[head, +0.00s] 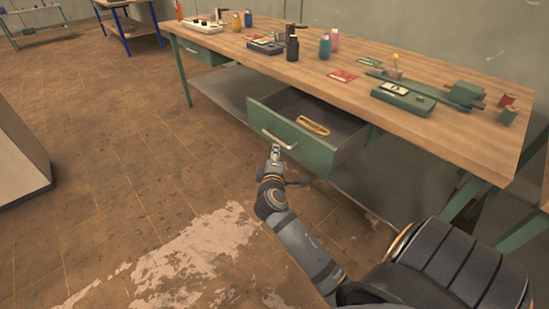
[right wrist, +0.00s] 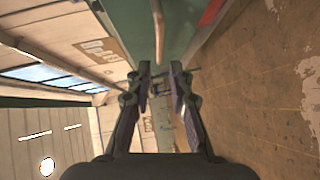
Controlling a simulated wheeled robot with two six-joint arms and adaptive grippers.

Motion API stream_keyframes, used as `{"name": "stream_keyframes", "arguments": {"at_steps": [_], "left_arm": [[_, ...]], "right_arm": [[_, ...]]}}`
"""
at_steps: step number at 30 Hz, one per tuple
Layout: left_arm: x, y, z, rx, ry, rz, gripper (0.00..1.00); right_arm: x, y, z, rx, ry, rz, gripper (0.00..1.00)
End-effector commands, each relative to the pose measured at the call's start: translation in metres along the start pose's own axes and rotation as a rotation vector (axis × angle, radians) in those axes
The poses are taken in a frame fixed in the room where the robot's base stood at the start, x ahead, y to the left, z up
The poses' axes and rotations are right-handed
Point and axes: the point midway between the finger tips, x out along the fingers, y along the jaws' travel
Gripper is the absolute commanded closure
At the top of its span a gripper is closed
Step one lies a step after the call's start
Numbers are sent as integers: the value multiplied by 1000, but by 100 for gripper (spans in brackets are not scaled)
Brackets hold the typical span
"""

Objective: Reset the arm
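My right gripper (head: 275,153) is in front of the open drawer (head: 308,150) of the workbench, close to the drawer's pale bar handle (head: 281,140). In the right wrist view my right gripper (right wrist: 160,72) has its two fingers apart, with nothing seen clamped between them. A pale bar, likely the handle (right wrist: 158,30), runs in line with the gap just beyond the fingertips; I cannot tell whether they touch. The green-fronted drawer is pulled out and holds a yellow loop-shaped thing (head: 313,126). My left gripper is not in view.
The wooden workbench (head: 420,80) carries bottles (head: 292,48), a green tray-like device (head: 404,95), red cards and other small items. A pale box-like body (head: 20,155) stands at the left edge. The tiled floor (head: 110,150) between is clear.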

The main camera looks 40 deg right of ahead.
Motion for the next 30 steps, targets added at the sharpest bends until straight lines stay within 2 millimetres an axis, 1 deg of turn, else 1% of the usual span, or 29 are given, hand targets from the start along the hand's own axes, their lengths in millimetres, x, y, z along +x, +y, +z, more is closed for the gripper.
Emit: {"name": "stream_keyframes", "arguments": {"at_steps": [1, 3, 6, 23, 25, 26, 29, 30], "left_arm": [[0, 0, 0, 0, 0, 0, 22], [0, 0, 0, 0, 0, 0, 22], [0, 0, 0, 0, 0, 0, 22], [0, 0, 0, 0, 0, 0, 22], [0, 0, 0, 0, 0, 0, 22], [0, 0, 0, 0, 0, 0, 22], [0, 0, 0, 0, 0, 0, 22], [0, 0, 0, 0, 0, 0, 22]], "right_arm": [[-9, -2, 0, 3, 1, -4, 80], [-18, -2, 0, 3, 0, -3, 80], [-25, -1, 0, 1, 0, -1, 80], [-27, -1, 0, 0, 0, -2, 80], [-26, -13, 1, 10, 0, -30, 80], [-26, -23, 2, 22, 0, -56, 80], [-28, -83, 11, 90, -10, -209, 80], [-33, -116, 18, 129, -23, -293, 80]]}}
